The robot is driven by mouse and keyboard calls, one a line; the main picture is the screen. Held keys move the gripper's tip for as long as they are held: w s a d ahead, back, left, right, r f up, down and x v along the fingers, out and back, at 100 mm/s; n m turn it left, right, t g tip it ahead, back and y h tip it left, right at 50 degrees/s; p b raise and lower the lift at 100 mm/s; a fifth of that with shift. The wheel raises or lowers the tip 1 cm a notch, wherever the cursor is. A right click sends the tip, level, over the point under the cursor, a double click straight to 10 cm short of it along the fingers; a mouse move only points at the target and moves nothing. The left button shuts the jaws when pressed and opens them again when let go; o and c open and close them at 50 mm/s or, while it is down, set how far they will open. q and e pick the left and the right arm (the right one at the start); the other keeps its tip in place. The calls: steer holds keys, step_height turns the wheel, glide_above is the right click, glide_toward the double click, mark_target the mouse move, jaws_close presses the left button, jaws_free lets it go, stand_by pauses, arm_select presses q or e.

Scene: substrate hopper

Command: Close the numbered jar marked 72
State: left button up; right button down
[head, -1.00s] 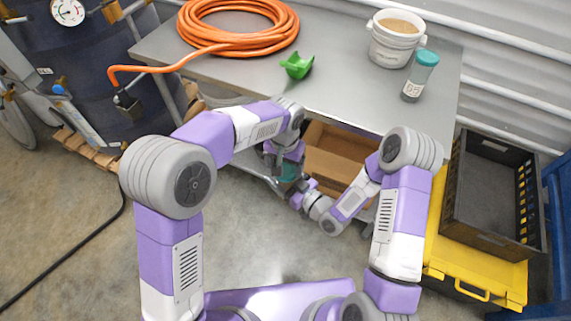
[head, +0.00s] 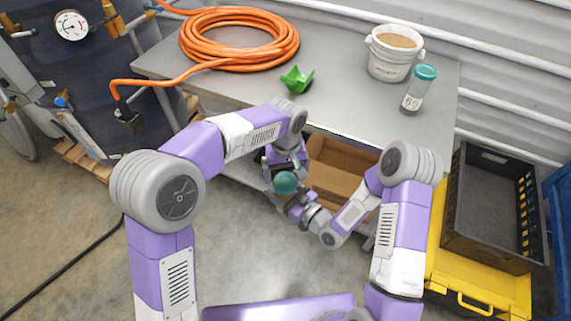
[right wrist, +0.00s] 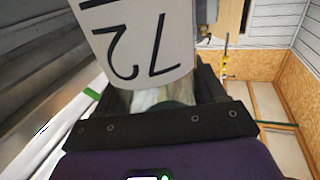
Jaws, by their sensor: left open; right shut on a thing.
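The jar marked 72 (right wrist: 150,45) is in my right gripper (head: 299,202). Its pale label with black digits shows upside down and close up in the right wrist view, above the dark jaws of that gripper (right wrist: 165,112). In the head view a round teal lid (head: 286,183) shows between my two grippers, at the jar's place; the jar body is mostly hidden there. I cannot tell how firmly the lid sits. My left gripper (head: 284,160) is open, just beyond the lid, pointing down towards it; whether it touches cannot be told.
Behind is a grey table (head: 345,105) with an orange hose coil (head: 240,40), a green scoop (head: 297,79), a white bucket (head: 391,65) and another teal-lidded jar (head: 418,88). A cardboard box (head: 340,165) is under it. A black crate (head: 490,215) stands right on a yellow case (head: 480,290).

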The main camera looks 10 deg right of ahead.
mark_target(286, 181)
arm_select(q)
step_height(286, 181, up, 4)
steer(key=n, duration=0.6)
steer(key=shift+f, duration=0.2)
steer(key=shift+s+f, duration=0.1)
steer(key=shift+f, duration=3.9)
steer(key=c, duration=1.1)
steer(key=shift+o, duration=0.2)
steer(key=m, duration=0.6)
